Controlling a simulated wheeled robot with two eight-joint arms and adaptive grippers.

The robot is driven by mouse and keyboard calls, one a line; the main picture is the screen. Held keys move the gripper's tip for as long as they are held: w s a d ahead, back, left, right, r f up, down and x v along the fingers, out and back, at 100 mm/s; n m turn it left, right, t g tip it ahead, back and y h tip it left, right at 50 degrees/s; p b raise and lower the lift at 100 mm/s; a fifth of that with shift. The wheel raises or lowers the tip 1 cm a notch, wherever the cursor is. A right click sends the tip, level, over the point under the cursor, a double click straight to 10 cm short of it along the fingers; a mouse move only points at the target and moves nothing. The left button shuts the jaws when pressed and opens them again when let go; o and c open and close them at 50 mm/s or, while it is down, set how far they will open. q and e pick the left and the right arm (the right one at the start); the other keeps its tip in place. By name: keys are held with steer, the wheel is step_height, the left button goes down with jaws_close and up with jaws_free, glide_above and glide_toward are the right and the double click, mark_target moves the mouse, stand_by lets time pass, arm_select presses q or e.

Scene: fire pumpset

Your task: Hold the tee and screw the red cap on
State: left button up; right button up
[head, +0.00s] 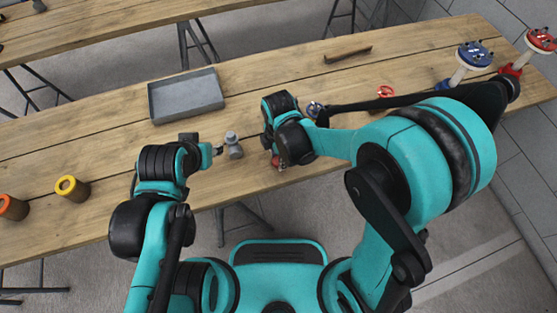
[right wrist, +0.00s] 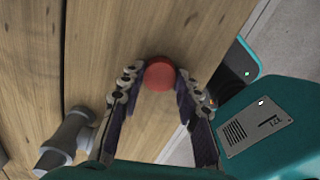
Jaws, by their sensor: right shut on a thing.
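The grey metal tee (head: 233,146) is on the table near its front edge, between my two grippers. It also shows at the lower left of the right wrist view (right wrist: 68,141), beside my right fingers and apart from the cap. My left gripper (head: 218,150) is right at the left side of the tee; whether its fingers close on it I cannot tell. My right gripper (head: 274,155) is shut on the red cap (right wrist: 160,74), held between its fingertips in the right wrist view. In the head view the arm hides most of the cap (head: 278,162).
An empty grey tray (head: 186,121) lies behind the tee. Orange (head: 12,206) and yellow-topped (head: 72,188) cylinders stand at left. A brown bar (head: 348,54), a small red wheel (head: 386,91) and blue (head: 474,54) and red (head: 541,40) wheeled valves are at right.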

steer(key=shift+r, duration=0.5)
step_height(320, 180, up, 4)
steer(key=p, duration=0.2)
steer(key=shift+p, duration=0.3)
steer(key=s+d+r+p, duration=0.4)
steer(key=s+d+r, duration=0.2)
steer(key=s+d, duration=0.2)
steer(key=shift+d, duration=0.3)
